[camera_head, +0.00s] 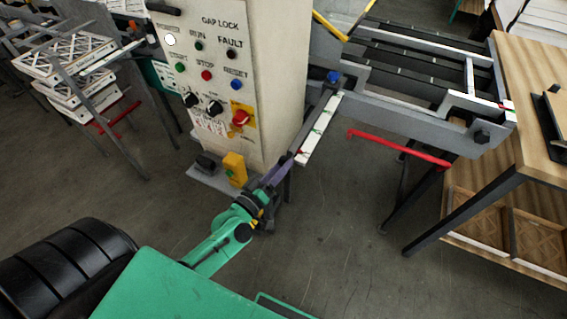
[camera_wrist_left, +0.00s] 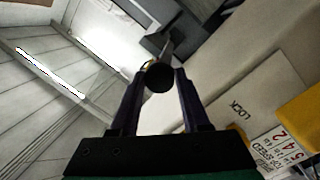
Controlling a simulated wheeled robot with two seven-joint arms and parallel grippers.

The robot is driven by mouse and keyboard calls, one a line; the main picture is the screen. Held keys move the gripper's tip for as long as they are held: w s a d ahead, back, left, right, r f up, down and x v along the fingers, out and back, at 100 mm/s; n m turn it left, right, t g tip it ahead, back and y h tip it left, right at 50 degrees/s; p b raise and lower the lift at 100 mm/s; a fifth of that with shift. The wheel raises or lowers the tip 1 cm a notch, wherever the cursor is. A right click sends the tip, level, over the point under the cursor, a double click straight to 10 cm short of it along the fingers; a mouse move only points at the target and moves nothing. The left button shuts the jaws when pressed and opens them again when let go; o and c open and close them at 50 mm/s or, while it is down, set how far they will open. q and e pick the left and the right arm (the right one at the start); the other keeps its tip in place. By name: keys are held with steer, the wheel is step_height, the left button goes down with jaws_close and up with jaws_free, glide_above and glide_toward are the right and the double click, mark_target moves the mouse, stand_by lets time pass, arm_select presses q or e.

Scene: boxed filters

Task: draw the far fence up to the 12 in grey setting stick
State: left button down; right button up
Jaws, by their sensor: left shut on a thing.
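My left gripper (camera_head: 286,163) is at the near end of a long dark bar (camera_head: 316,115) beside the control cabinet. In the left wrist view the gripper (camera_wrist_left: 155,75) is shut on a round black knob (camera_wrist_left: 159,77), seen end-on between the fingers. The bar runs away toward a blue knob (camera_head: 333,76) at the machine's frame. A white scale strip (camera_head: 319,130) with red and green marks lies along the bar's right side. I cannot tell which mark is the 12 in grey stick, nor pick out the far fence surely. My right gripper is out of view.
The control cabinet (camera_head: 275,80) stands close left of the bar, with a yellow box (camera_head: 235,168) at its foot. A red bar (camera_head: 398,148) sticks out below the machine frame (camera_head: 420,108). A wooden bench (camera_head: 530,90) is at right. Open floor (camera_head: 330,235) lies between.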

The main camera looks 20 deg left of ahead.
arm_select(q)
steer(key=shift+f, duration=0.1)
steer(key=c, duration=0.6)
jaws_free()
steer(key=shift+s, duration=0.1)
steer(key=shift+o, duration=1.1)
steer(key=shift+s, duration=0.1)
steer(key=b+v, duration=0.2)
steer(key=v, duration=1.2)
steer(key=shift+s+b, duration=0.4)
steer(key=shift+a, duration=0.1)
